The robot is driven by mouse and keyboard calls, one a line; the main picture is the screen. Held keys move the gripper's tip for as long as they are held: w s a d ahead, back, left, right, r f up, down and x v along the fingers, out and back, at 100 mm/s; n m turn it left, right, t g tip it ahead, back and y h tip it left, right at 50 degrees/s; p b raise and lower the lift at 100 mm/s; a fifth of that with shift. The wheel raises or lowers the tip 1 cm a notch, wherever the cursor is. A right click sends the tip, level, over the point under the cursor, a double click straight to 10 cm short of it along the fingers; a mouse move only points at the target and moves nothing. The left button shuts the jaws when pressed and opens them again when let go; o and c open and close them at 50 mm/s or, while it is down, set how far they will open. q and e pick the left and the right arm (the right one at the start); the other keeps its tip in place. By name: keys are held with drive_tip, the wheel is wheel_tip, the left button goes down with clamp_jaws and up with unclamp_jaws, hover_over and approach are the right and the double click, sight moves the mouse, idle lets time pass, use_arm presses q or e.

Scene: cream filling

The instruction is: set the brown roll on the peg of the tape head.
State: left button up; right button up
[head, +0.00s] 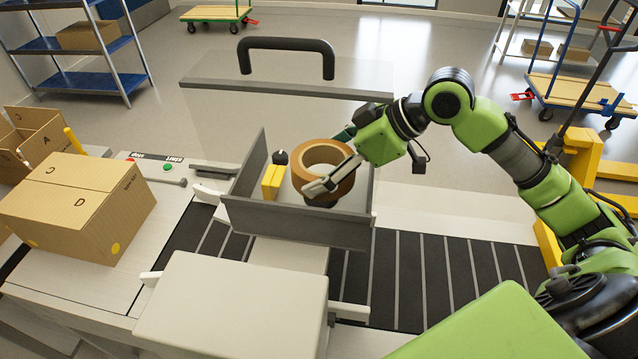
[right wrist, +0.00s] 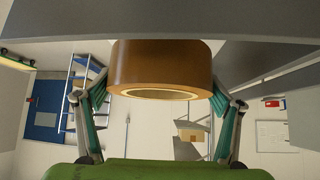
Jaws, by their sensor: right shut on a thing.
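The brown roll (head: 346,187) is a wide ring inside the grey-walled tape head (head: 290,223) in the middle of the head view. My right gripper (head: 326,163) is shut on it, one finger on the near side and the other at the far side. In the right wrist view the roll (right wrist: 160,68) sits between the two fingers (right wrist: 158,98). The peg is hidden, so I cannot tell whether the roll is around it or above it. My left gripper is not in view.
A yellow block (head: 272,182) and a black knob (head: 280,157) are just left of the roll. A raised panel with a black handle (head: 287,44) stands behind. A cardboard box (head: 80,205) sits at left. The dark roller conveyor (head: 440,285) is clear at right.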

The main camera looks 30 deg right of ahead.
drive_tip(key=shift+f, duration=0.5)
drive_tip(key=shift+w+a+f, duration=0.15)
drive_tip(key=shift+w+f, duration=0.05)
drive_tip(key=shift+f, duration=0.05)
wheel_tip(320, 180, down, 3)
drive_tip(key=shift+a+f+p, duration=0.15)
drive_tip(key=shift+f+p, duration=0.05)
drive_tip(key=shift+p, duration=0.15)
drive_tip(key=shift+f, duration=0.35)
drive_tip(key=o, duration=1.3)
drive_tip(key=shift+c, duration=0.2)
drive_tip(key=shift+o, duration=0.3)
drive_tip(key=shift+s+d, duration=0.1)
drive_tip(key=shift+d, duration=0.1)
use_arm(q)
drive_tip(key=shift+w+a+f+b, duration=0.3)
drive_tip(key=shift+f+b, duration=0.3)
drive_tip(key=shift+b, duration=0.2)
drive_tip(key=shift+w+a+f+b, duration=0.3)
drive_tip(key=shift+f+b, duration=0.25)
drive_tip(key=shift+b, duration=0.2)
use_arm(e)
drive_tip(key=v, duration=1.1)
drive_tip(key=shift+r, duration=0.4)
